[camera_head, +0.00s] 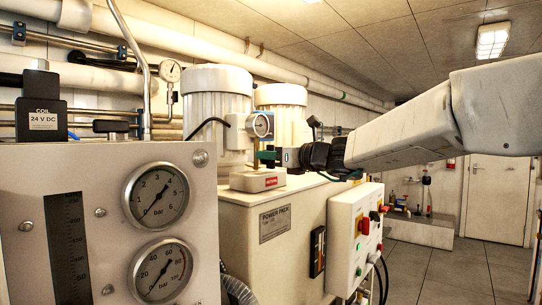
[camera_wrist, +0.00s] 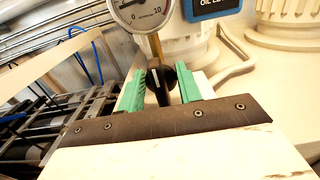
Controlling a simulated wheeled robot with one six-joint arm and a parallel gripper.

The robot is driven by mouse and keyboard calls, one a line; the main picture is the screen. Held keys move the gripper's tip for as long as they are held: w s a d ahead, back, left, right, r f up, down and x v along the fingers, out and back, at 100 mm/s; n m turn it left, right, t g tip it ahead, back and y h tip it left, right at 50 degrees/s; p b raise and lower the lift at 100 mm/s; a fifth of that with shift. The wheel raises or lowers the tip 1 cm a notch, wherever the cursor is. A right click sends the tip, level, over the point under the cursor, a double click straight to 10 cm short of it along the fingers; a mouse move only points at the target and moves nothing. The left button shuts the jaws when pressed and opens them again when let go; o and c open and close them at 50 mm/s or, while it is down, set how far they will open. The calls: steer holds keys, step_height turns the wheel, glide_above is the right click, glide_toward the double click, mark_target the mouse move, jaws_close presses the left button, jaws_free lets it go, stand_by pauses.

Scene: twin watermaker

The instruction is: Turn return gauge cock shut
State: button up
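The cock has a black handle (camera_wrist: 160,80) with a white line on it, nearly upright in the wrist view. It sits below a round pressure gauge (camera_wrist: 142,12) on a brass stem (camera_wrist: 156,47). The same gauge shows in the head view (camera_head: 261,125). My gripper (camera_wrist: 160,74) has its two green fingers apart, one on each side of the handle. Narrow gaps seem to show between fingers and handle; contact cannot be told. In the head view my gripper (camera_head: 268,157) is just below the gauge and hides the cock.
White ribbed motors (camera_head: 217,95) stand close behind my gripper on the cream power pack tank (camera_head: 280,235). A switch box (camera_head: 355,235) is on its front. A gauge panel (camera_head: 110,225) fills the near left. Open floor (camera_head: 440,275) lies right.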

jaws_close()
steer(key=shift+n, duration=0.3)
steer(key=n, duration=0.4)
steer(key=shift+s+a, duration=0.1)
steer(key=shift+s, duration=0.05)
steer(key=n, duration=0.4)
steer(key=shift+s+a+f+n, duration=0.1)
steer(key=shift+n, duration=0.2)
steer(key=n, duration=0.4)
steer(key=shift+f+n, duration=0.2)
steer(key=shift+n, duration=0.1)
steer(key=shift+s+a+f+n, duration=0.1)
steer(key=shift+f+n, duration=0.05)
steer(key=shift+n, duration=1.85)
